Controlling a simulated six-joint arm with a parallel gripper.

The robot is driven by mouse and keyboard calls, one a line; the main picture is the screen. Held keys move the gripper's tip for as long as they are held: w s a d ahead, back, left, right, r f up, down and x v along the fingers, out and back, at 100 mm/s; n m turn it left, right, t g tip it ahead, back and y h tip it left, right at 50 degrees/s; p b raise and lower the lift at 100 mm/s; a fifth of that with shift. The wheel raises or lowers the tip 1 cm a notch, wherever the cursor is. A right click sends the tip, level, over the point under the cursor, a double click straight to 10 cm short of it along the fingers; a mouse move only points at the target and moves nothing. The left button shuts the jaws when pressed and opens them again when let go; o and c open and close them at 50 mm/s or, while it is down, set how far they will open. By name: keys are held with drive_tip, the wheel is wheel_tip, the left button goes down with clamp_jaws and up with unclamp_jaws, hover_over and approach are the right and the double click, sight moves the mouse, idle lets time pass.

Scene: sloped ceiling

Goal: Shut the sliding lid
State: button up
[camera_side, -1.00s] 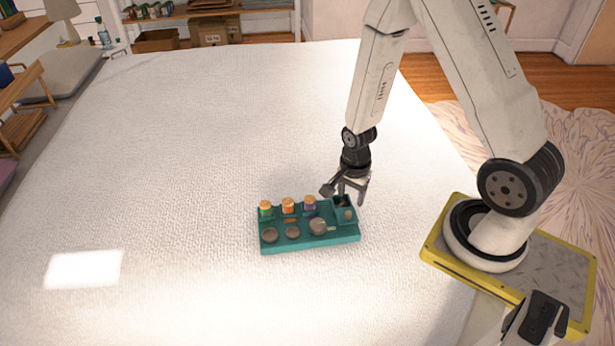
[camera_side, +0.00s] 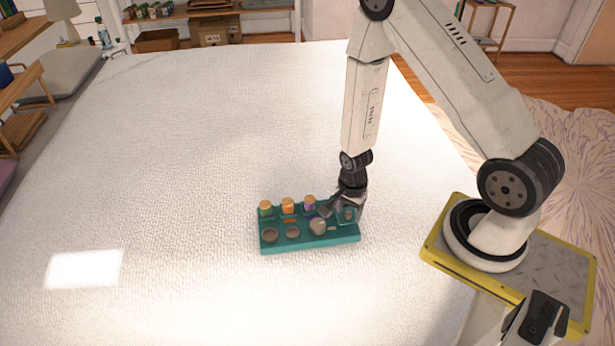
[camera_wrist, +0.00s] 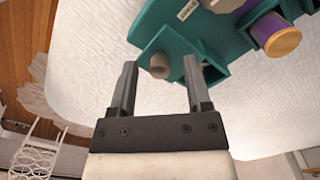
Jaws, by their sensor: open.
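A teal tray (camera_side: 280,246) stands on the white table, and my gripper (camera_side: 347,214) is down at its right end. In the wrist view, the teal sliding lid (camera_wrist: 172,38) carries a small brownish knob (camera_wrist: 160,66). My gripper (camera_wrist: 160,62) is open, with one finger on each side of the knob and a visible gap to it. Beside the right finger a recess of the tray (camera_wrist: 214,70) shows uncovered. In the side view my gripper hides most of the lid and the knob.
Small jars with orange tops stand along the tray's back: green-sided (camera_side: 265,208), orange (camera_side: 288,206) and purple (camera_side: 309,203); the purple one also shows in the wrist view (camera_wrist: 275,36). Round grey-brown pieces sit along the front (camera_side: 318,226). The table (camera_side: 180,150) is otherwise clear.

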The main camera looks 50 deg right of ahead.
clamp_jaws()
idle(1.4)
